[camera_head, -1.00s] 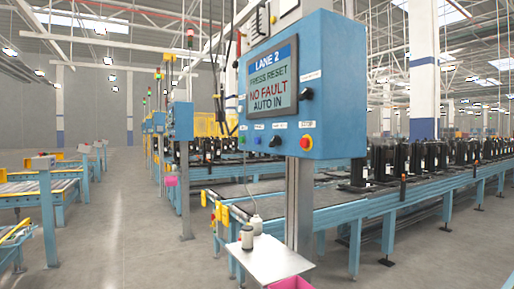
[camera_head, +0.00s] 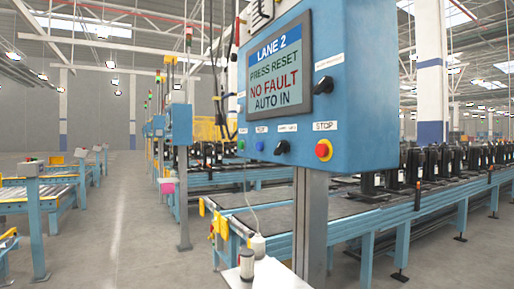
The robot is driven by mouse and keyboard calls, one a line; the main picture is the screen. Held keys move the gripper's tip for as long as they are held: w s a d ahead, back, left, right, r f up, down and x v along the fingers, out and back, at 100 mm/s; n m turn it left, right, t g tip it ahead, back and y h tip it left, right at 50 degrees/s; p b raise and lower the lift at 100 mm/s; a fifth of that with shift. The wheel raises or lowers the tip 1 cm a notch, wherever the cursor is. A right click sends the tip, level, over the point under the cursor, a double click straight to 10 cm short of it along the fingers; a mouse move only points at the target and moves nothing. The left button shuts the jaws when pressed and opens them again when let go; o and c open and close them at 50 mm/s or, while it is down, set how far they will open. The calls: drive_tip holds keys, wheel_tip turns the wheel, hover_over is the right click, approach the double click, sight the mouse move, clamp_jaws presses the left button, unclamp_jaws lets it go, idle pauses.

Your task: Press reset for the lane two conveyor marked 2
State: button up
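The blue control box (camera_head: 365,110) for lane two stands on a grey post (camera_head: 310,215) right of centre, close to me. Its screen (camera_head: 279,72) reads "LANE 2, PRESS RESET, NO FAULT, AUTO IN". Below the screen are a green button (camera_head: 241,145), a blue button (camera_head: 260,146), a black knob (camera_head: 281,147) and a red button on yellow (camera_head: 324,150) under a STOP label. The small labels over the others are too blurred to read surely. A second black knob (camera_head: 323,87) sits right of the screen. My gripper is not in view.
Open grey floor (camera_head: 120,225) lies to the left; roller conveyors (camera_head: 60,188) stand beyond.

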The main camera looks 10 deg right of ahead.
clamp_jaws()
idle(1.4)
